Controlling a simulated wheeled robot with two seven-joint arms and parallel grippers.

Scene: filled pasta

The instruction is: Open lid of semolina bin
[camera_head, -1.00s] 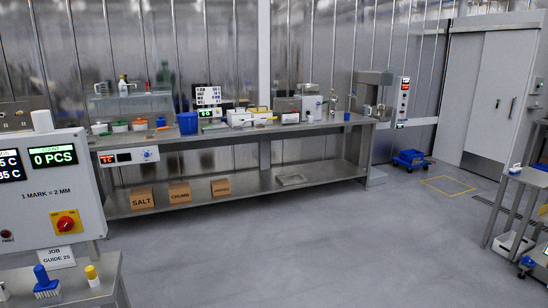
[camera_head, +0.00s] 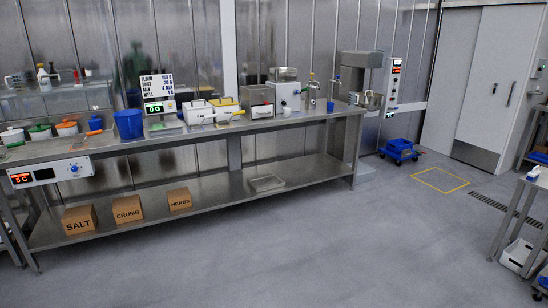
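On the steel bench (camera_head: 300,121) along the wall stand a white lidded bin (camera_head: 196,113) and a yellow-topped bin (camera_head: 225,107), side by side. Both look closed. Their labels are too small to read, so I cannot tell which one holds semolina. A grey box with a dark front (camera_head: 262,101) stands to their right. Neither of my grippers is in view.
A blue bucket (camera_head: 128,124) and a scale with a green display (camera_head: 160,107) stand left of the bins. Cartons marked salt (camera_head: 79,220), crumb (camera_head: 128,209) and herbs (camera_head: 179,200) sit on the lower shelf. The floor in front is clear. A blue cart (camera_head: 399,150) stands beyond the bench.

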